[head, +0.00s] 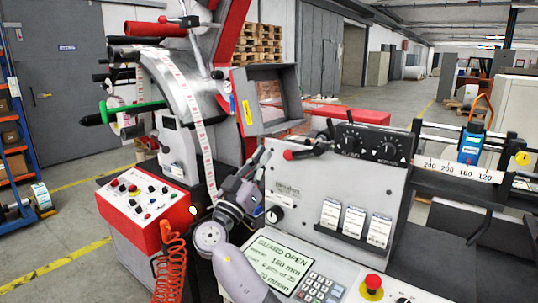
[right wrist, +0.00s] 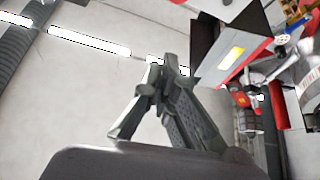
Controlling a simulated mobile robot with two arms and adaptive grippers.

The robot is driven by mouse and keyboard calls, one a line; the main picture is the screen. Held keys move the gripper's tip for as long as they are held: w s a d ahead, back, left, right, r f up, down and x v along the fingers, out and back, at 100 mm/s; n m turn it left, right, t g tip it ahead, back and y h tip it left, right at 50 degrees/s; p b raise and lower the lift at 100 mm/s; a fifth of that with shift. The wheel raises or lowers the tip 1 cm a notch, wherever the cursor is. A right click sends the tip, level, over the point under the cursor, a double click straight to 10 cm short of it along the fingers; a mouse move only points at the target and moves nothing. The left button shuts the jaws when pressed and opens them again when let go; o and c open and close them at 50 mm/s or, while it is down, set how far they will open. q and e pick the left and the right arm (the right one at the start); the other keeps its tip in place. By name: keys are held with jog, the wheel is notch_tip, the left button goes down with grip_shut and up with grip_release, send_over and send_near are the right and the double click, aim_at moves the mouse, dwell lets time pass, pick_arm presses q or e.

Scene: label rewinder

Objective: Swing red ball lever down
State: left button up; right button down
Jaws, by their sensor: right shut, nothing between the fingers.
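A lever with a red ball (head: 288,155) on its end and a black hub sticks out at the upper left of the grey control panel. Another, smaller red ball (head: 162,19) ends a thin lever at the top of the machine, far left of the panel. My right gripper (head: 258,168) is shut and empty. It points upward just left of the panel, below and left of the panel's red ball; contact cannot be told. In the right wrist view its closed fingers (right wrist: 168,70) show with nothing between them. My left gripper is not in view.
An open grey guard frame (head: 269,97) stands above my right gripper, and it shows in the right wrist view (right wrist: 230,45). A red button box (head: 150,208) with a coiled orange cord (head: 171,265) is at left. A screen reads GUARD OPEN (head: 280,262).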

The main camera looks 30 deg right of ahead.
jog(key=p+x, duration=0.4)
jog(key=x, duration=0.5)
pick_arm(q)
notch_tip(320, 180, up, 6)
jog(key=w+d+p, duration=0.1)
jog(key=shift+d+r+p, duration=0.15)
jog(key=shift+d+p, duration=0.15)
jog(key=shift+p, duration=0.05)
pick_arm(e)
jog(key=f, duration=0.4)
jog(key=shift+s+d, duration=0.3)
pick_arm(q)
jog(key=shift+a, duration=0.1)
pick_arm(e)
jog(key=shift+d+f, duration=0.1)
jog(key=shift+f, duration=0.05)
